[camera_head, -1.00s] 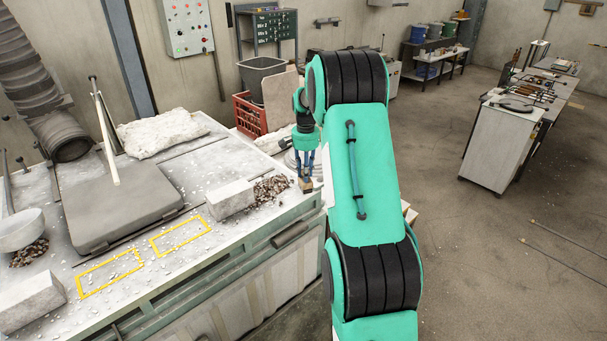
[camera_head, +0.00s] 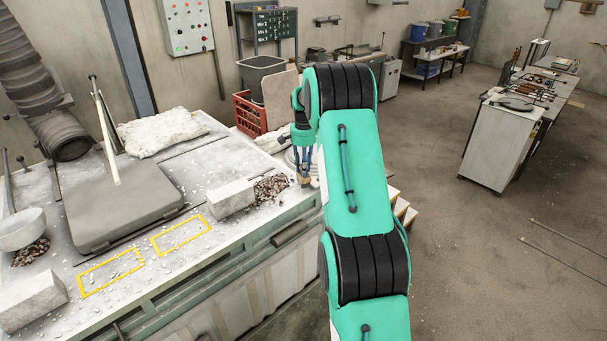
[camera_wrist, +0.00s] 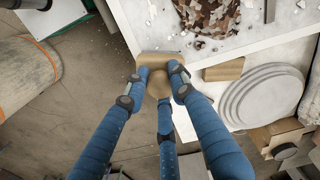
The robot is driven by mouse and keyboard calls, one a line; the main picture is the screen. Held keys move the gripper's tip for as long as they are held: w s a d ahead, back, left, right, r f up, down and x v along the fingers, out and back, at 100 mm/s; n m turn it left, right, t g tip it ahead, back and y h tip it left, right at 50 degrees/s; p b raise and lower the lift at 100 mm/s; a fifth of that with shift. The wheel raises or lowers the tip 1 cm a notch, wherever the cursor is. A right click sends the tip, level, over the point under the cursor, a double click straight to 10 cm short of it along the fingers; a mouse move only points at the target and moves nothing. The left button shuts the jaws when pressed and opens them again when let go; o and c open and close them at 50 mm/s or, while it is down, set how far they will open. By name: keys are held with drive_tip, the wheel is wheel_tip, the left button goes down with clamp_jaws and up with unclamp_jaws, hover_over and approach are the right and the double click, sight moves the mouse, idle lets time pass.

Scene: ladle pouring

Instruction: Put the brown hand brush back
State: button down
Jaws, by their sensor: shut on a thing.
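My gripper (camera_head: 304,176) hangs pointing down at the right end of the pale work table (camera_head: 130,285). It is shut on the brown hand brush (camera_head: 305,183), a small tan-brown piece at the fingertips. In the wrist view my gripper (camera_wrist: 160,74) has its blue fingers closed on the brush (camera_wrist: 161,57), whose block lies across the tips. The brush is near the table's edge; I cannot tell whether it touches the surface.
A rubble pile (camera_head: 270,188) and a pale block (camera_head: 229,199) lie left of my gripper. Stacked grey discs (camera_wrist: 262,96) and a brown block (camera_wrist: 223,70) are right of the brush in the wrist view. Two yellow outlines (camera_head: 180,234) mark clear areas on the table.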

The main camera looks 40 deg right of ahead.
drive_tip(key=shift+f, duration=1.4)
drive_tip(key=shift+f, duration=0.1)
drive_tip(key=c, duration=1.5)
unclamp_jaws()
drive_tip(key=shift+o, duration=0.2)
wheel_tip(320, 180, up, 12)
drive_tip(key=shift+r, duration=0.1)
